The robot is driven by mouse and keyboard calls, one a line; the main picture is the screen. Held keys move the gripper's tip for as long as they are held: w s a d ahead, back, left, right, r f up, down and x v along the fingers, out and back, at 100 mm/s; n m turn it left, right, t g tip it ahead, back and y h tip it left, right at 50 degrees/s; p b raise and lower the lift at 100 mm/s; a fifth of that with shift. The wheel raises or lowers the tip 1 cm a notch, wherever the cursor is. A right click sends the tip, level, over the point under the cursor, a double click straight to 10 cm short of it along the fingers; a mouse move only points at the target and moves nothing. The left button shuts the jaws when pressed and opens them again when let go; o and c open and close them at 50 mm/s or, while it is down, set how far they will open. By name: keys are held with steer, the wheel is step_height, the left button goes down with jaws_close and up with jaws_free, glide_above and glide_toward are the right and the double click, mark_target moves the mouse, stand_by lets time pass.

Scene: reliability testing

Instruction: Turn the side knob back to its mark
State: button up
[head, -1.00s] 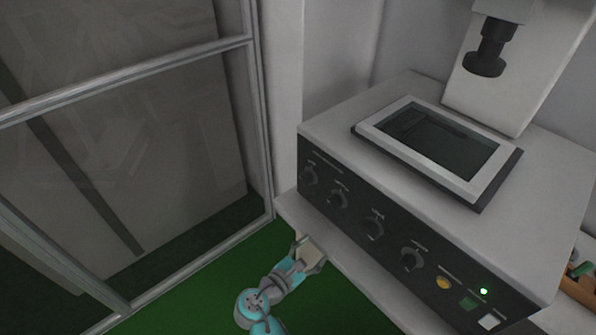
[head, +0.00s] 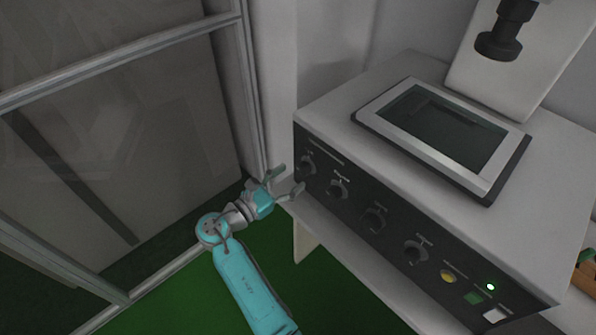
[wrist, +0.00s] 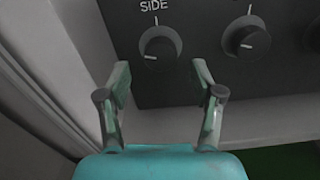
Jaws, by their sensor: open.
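The side knob (wrist: 158,47) is a round dark knob under the label SIDE, with a white mark (wrist: 156,20) on the panel above it. The knob's pale pointer line lies at its lower left, off that mark. In the head view it is the leftmost knob (head: 306,166) on the dark front panel. My gripper (wrist: 161,72) is open and empty, its fingertips just below the knob and to either side of it in the wrist view. In the head view my gripper (head: 290,179) is in front of the panel's left end. I cannot tell whether it touches the knob.
A second knob (wrist: 246,37) sits close to the right of the side knob. A bench ledge (head: 340,250) runs below the panel. A glazed frame (head: 247,100) stands at left.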

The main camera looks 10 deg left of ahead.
mark_target(301, 171)
steer(key=shift+x, duration=1.8)
steer(key=shift+d, duration=0.1)
steer(key=c, duration=1.1)
